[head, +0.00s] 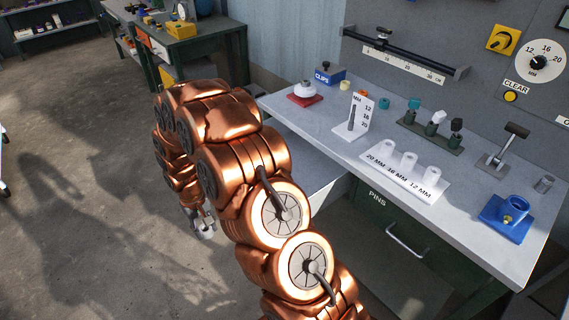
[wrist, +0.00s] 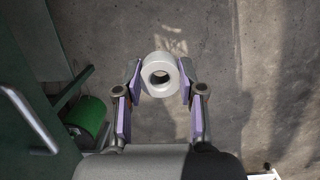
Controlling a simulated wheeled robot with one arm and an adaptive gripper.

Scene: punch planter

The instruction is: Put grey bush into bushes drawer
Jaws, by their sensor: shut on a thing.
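The grey bush (wrist: 160,92) is a short pale ring with a round hole, seen end-on in the wrist view. My gripper (wrist: 160,76) is shut on it, with one purple-padded finger at each side. Bare floor lies below the bush. In the head view my gripper (head: 206,227) hangs low over the floor, left of the workbench; the bush is too small to make out clearly there. A light grey open space or drawer (head: 312,178) shows under the bench's left part, partly behind my arm. No bushes label is visible.
The workbench (head: 335,140) carries a white pin block (head: 405,178), a blue fixture (head: 508,218) and coloured bushes. A green drawer front marked PINS (head: 380,215) is below. In the wrist view, a green cabinet with a handle (wrist: 28,118) and a green cylinder (wrist: 86,115) are at left.

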